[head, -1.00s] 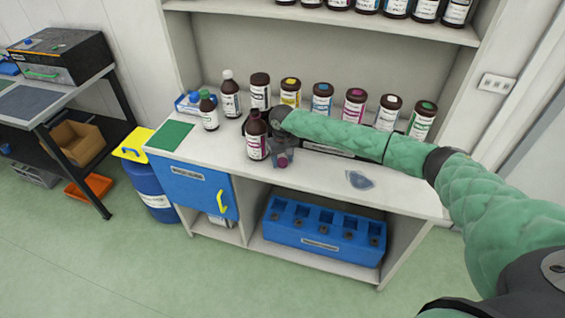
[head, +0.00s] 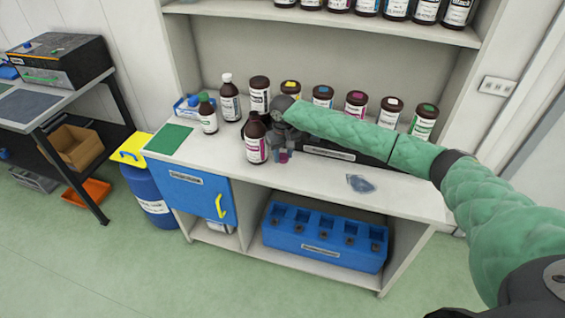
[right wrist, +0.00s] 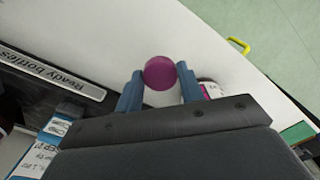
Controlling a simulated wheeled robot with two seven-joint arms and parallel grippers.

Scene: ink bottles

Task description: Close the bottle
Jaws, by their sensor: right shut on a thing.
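A brown bottle with a magenta-marked label (head: 255,148) stands upright near the counter's front edge, its narrow neck showing no coloured cap. My right gripper (head: 284,155) is just right of it, pointing down, fingers shut on a round magenta cap (head: 283,157). In the right wrist view the magenta cap (right wrist: 160,73) sits between the two blue-grey fingertips. A bottle's label edge (right wrist: 211,88) shows partly behind the right finger there. The cap is apart from the bottle; I cannot tell its exact height above the counter. My left gripper is out of view.
Bottles with white (head: 229,98) and green (head: 208,114) caps stand to the left. A row of wide brown jars (head: 356,104) stands behind, near the black "Ready bottles" strip (right wrist: 50,70). A bluish flat patch (head: 361,183) lies on the otherwise clear right front counter (head: 320,178).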

